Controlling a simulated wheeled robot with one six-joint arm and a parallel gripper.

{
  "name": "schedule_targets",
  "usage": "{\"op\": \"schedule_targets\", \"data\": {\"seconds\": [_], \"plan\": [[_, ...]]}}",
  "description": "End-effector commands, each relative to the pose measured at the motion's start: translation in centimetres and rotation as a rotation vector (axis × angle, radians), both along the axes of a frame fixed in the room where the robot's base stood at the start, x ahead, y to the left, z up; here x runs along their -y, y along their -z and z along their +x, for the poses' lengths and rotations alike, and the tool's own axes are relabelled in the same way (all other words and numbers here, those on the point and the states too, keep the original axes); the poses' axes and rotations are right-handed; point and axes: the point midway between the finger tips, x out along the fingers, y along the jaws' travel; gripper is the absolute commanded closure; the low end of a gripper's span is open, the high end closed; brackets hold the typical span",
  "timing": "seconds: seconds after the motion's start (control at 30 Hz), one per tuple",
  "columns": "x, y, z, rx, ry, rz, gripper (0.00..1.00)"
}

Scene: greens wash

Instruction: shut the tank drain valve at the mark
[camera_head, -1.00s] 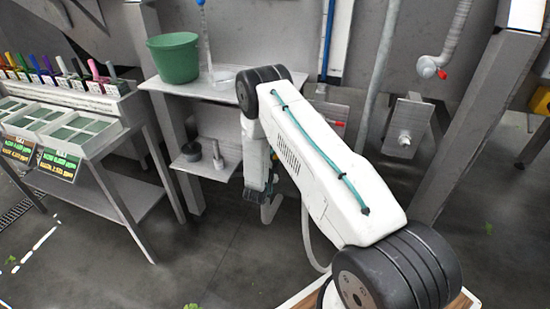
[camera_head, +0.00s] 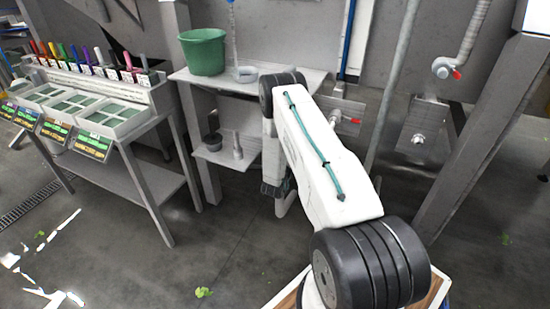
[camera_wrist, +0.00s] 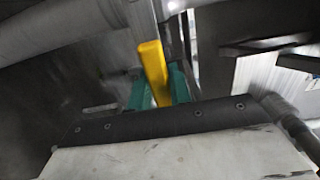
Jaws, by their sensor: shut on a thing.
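My gripper (camera_wrist: 155,90) has two green fingers shut on a yellow bar-shaped piece (camera_wrist: 152,66), which stands up between them. The wrist view is blurred, and I cannot tell what this piece belongs to. In the head view my gripper hangs low beside the small shelf, and its fingertips are hard to make out. A valve with a red lever (camera_head: 351,121) sits on the wall just right of my arm, partly covered by it. Another red-tipped valve (camera_head: 447,69) is on the pipe at the upper right. I cannot tell which is the tank drain valve, and no mark is readable.
A green bucket (camera_head: 203,52) stands on the upper shelf (camera_head: 190,78); a dark cup (camera_head: 213,141) is on the lower shelf. A rack with coloured handles and trays (camera_head: 120,118) is at the left. A grey post (camera_head: 480,135) stands at the right. The floor ahead is mostly clear.

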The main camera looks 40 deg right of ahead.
Motion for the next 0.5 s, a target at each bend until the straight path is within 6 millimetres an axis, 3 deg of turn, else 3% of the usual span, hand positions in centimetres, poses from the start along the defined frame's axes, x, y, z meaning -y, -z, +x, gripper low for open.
{"op": "schedule_targets", "data": {"seconds": [0.33,0.37,0.4,0.43,0.5], "plan": [[0.54,0.28,-0.50,0.007,0.007,0.008,1.00],[0.53,0.29,-0.51,0.007,0.007,0.008,0.75],[0.54,0.28,-0.51,0.007,0.008,0.008,0.64],[0.54,0.27,-0.50,0.007,0.008,0.008,0.58],[0.55,0.24,-0.48,0.007,0.008,0.008,0.58]]}}
